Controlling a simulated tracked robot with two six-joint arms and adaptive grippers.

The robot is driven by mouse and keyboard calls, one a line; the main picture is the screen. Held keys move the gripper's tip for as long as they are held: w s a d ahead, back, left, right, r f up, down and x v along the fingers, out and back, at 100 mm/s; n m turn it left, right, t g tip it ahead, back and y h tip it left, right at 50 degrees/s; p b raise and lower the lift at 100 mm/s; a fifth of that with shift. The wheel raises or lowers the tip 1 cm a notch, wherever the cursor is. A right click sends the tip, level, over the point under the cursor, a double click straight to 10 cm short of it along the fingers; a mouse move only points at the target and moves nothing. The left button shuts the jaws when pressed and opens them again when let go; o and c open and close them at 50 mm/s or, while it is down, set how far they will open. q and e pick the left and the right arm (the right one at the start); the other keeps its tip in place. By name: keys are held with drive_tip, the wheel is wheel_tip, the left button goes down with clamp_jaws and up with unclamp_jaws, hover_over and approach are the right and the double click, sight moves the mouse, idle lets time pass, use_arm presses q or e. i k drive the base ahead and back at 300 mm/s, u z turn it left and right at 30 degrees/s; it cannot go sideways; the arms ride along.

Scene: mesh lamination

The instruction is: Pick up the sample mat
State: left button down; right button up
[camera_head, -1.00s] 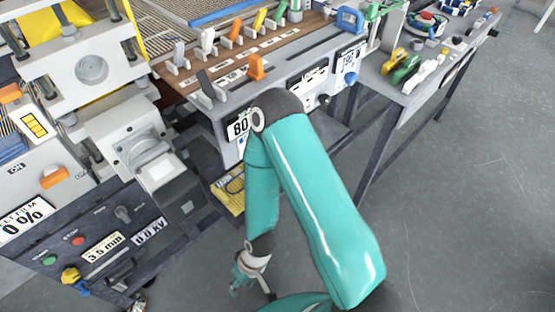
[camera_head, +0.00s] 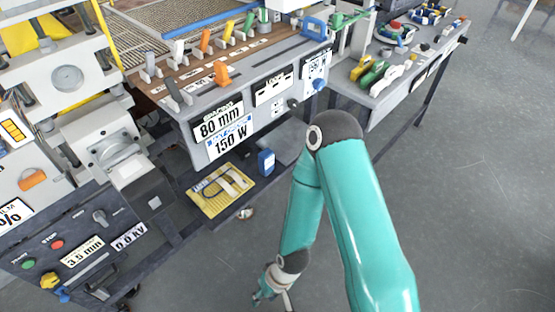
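A yellow mat (camera_head: 207,202) with grey and dark shapes on it lies flat on the low shelf under the middle bench. It may be the sample mat, but I cannot tell for sure. A mesh sheet (camera_head: 178,38) lies on top of the bench at the back. My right gripper (camera_head: 262,296) hangs at the bottom middle, to the right of and nearer than the yellow mat, apart from it. It is small and partly cut off, so its opening does not show. My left gripper is not in view.
The bench above has orange levers (camera_head: 221,73) and an 80 mm display (camera_head: 218,120). A press (camera_head: 68,78) stands at left. A tool table (camera_head: 385,92) stands at right. The grey floor (camera_head: 470,200) is clear.

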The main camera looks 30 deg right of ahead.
sight(216, 192)
drive_tip(key=u, duration=0.65)
drive_tip(key=i, duration=0.15)
drive_tip(key=z, duration=2.3)
drive_tip(key=k, duration=1.05)
drive_tip(key=u, duration=0.6)
drive_tip(key=i, duration=1)
drive_tip(key=z, duration=0.05)
